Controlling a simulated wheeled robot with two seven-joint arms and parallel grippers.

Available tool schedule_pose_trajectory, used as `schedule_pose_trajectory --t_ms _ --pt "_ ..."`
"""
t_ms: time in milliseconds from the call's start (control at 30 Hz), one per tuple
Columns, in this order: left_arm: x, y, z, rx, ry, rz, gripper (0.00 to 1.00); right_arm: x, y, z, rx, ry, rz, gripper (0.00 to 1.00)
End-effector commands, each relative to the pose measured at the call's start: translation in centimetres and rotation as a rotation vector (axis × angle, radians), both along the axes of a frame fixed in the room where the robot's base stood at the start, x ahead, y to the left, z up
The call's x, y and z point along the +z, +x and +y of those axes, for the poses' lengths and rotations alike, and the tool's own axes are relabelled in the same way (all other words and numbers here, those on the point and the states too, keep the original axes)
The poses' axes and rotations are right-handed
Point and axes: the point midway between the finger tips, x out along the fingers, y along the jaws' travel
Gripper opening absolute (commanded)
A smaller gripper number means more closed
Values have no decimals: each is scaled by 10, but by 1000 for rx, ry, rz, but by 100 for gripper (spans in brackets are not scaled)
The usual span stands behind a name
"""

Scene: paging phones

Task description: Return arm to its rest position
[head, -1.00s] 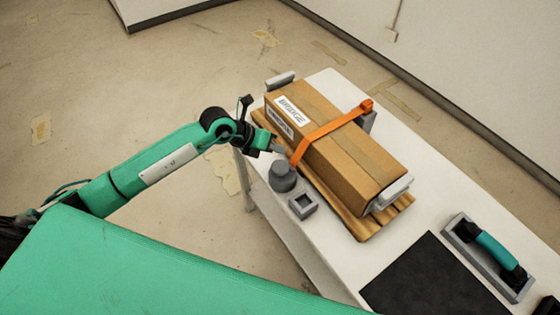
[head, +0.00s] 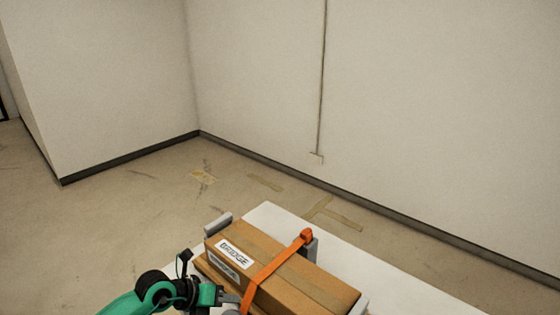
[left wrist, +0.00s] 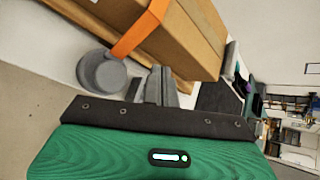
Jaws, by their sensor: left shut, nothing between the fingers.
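My left gripper (head: 229,297) is at the near left side of the strapped cardboard box (head: 330,288), by the lower end of the orange strap (head: 275,272). In the left wrist view its two fingers (left wrist: 158,86) are together with nothing between them. They lie beside a round grey knob (left wrist: 102,72), and the box (left wrist: 195,30) with its strap (left wrist: 140,32) is just beyond. Whether the fingers touch the knob or box, I cannot tell. My right gripper is not in view.
The box stands on a white table (head: 408,292), between grey end brackets (head: 218,223). The floor (head: 100,215) left of the table looks clear, with patches of tape. Bare walls (head: 430,120) stand behind.

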Motion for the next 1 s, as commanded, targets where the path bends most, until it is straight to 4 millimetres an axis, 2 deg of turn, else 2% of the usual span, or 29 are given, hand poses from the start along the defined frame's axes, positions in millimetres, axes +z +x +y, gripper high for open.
schedule_pose_trajectory --t_ms 133,200,267,400,500,567,667,767,867,1000 --pt "36 -17 -46 23 -314 -29 0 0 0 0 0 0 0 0" --pt "63 -24 -62 66 -505 -42 0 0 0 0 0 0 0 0" --pt "85 -27 -69 120 -662 -51 0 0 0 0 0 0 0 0" --pt "129 -30 -60 302 -1003 -47 0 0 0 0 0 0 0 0" --pt "147 -29 -38 476 -1216 -26 0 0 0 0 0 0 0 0" --pt "151 -28 -20 597 -1329 -7 0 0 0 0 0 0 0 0" --pt "145 -30 13 822 -1487 44 0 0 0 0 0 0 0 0" --pt "125 -37 45 1071 -1605 118 0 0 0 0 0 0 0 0" --pt "94 -53 73 1337 -1675 213 0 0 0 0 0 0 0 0" --pt "40 -91 98 1721 -1683 391 0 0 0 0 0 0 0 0"
